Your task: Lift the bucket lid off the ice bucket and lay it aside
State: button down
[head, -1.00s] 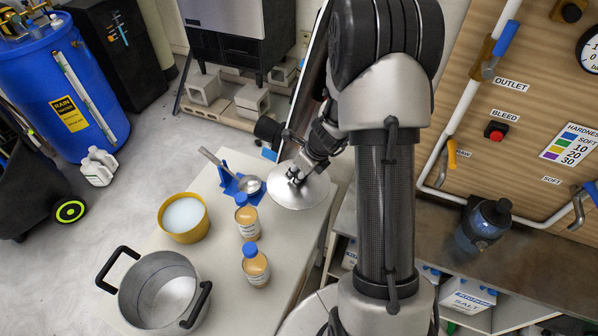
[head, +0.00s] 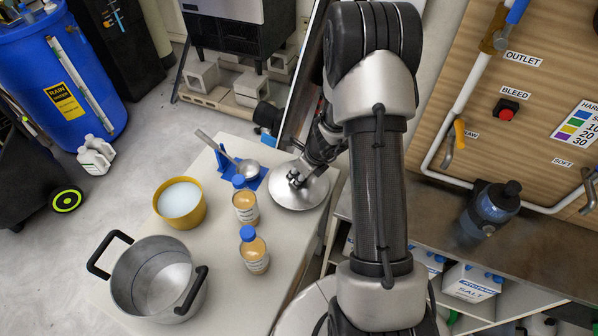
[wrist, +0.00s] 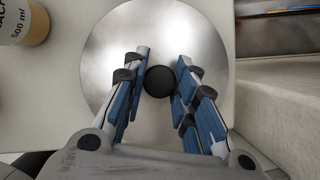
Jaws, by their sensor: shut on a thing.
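The bucket lid is a round, shiny metal disc (head: 312,200) with a black knob (wrist: 159,81), at the far right of the pale table. My gripper (wrist: 160,84) is over the lid, its blue-padded fingers shut on the knob. The lid looks level; I cannot tell whether it touches the table. Two open vessels stand to the left: a yellow tub (head: 184,218) with a whitish content, and a larger grey metal pot (head: 135,285) with two black handles. No label shows which is the ice bucket. No bucket wall shows under the lid.
A blue holder (head: 229,163) with a metal scoop (head: 247,168) stands left of the lid. Two blue-capped bottles (head: 245,207) (head: 255,255) stand in front of it. The table (head: 226,290) ends just right of the lid. A wooden panel with pipes (head: 540,110) rises at right.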

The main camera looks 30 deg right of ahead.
jog(key=shift+f, duration=0.6)
dwell(0.3)
jog(key=c, duration=1.2)
grip_release()
jog(key=shift+r, duration=0.1)
jog(key=v, duration=1.1)
jog(key=shift+s+r, duration=0.2)
jog(key=shift+r, duration=0.15)
